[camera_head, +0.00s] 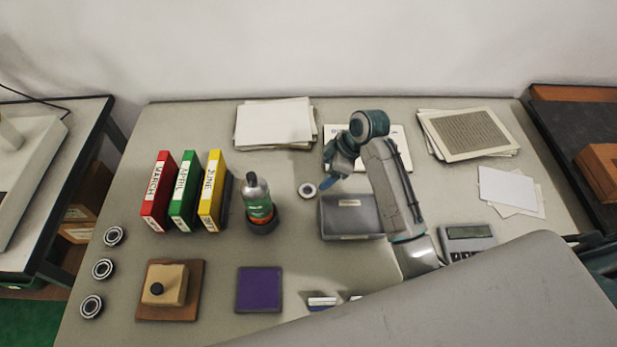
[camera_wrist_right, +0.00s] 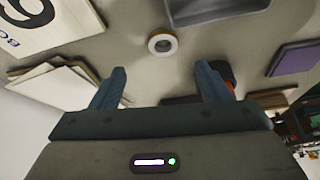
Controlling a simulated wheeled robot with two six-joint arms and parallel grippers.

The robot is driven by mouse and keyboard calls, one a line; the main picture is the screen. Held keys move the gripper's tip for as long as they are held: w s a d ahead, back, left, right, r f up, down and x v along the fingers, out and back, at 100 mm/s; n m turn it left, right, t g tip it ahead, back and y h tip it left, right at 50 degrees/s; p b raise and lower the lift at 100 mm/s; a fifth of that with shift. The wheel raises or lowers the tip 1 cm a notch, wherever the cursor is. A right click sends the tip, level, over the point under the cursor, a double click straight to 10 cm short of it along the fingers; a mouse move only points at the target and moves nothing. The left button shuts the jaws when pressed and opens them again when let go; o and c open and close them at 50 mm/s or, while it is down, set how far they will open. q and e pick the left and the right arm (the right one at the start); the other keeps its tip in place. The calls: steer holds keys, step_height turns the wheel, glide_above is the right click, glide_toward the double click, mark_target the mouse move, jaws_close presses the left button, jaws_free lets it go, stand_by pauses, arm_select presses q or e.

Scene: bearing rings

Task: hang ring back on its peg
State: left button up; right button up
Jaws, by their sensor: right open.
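A small ring (camera_head: 307,190) with a pale rim and dark centre lies flat on the grey table, left of the dark grey tray. It also shows in the right wrist view (camera_wrist_right: 162,42), beyond and between the fingertips. My right gripper (camera_head: 330,170) is open and empty, close to the ring on its upper right, apart from it. Three dark-and-silver bearing rings (camera_head: 102,269) stand in a column at the table's left edge. My left gripper is out of view.
A bottle (camera_head: 257,200) in a dark holder and red, green and yellow binders (camera_head: 184,190) stand left of the ring. The grey tray (camera_head: 349,217) is right of it. Paper stacks (camera_head: 274,123) lie behind. A purple pad (camera_head: 259,289) lies in front; table between is clear.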

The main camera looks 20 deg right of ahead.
mark_target(306, 193)
steer(key=x, duration=0.3)
steer(key=shift+s+a+f+p, duration=0.2)
steer(key=shift+a+f+p, duration=0.15)
steer(key=shift+w+a+f, duration=0.2)
steer(key=shift+f, duration=0.3)
steer(key=p+x, duration=0.2)
steer(key=x, duration=0.2)
steer(key=shift+w+a, duration=0.1)
steer(key=shift+a, duration=0.1)
steer(key=shift+a+f, duration=0.1)
steer(key=shift+f, duration=0.3)
steer(key=shift+c, duration=0.2)
steer(key=c, duration=1.2)
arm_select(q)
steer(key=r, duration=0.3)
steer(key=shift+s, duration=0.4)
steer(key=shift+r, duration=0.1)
